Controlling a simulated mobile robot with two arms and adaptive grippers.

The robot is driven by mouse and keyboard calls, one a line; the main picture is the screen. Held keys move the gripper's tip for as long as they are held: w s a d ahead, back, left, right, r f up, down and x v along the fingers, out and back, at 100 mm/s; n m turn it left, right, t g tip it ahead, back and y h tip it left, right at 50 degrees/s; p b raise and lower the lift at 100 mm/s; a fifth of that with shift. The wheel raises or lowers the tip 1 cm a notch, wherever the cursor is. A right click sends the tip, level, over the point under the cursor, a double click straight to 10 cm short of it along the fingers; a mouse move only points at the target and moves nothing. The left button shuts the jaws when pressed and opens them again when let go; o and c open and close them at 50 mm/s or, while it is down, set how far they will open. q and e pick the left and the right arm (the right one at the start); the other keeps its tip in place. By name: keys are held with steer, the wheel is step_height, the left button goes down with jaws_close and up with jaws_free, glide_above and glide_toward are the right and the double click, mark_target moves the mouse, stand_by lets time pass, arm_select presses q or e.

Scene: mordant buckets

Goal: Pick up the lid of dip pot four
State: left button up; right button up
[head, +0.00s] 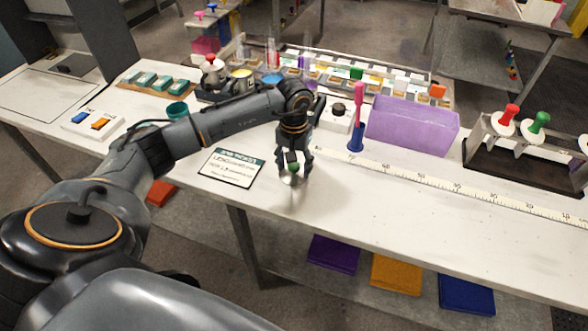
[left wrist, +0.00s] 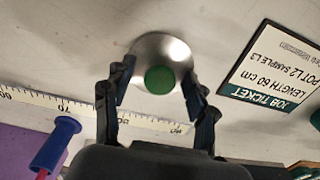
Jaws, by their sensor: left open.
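A round shiny metal lid (left wrist: 160,45) with a green knob (left wrist: 160,80) lies on the white bench near its front edge. In the head view the lid (head: 291,180) shows just below my left gripper (head: 294,166). My left gripper (left wrist: 159,85) is open and points down, with one finger on each side of the green knob. I cannot tell whether the fingers touch the knob. No number shows on the lid. My right gripper is not in view.
A job ticket card (head: 231,167) lies left of the lid. A long ruler (head: 430,180) runs to the right behind it. Pots and trays fill the back. Bare bench lies right of the gripper.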

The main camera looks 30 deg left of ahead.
arm_select(q)
jaws_close()
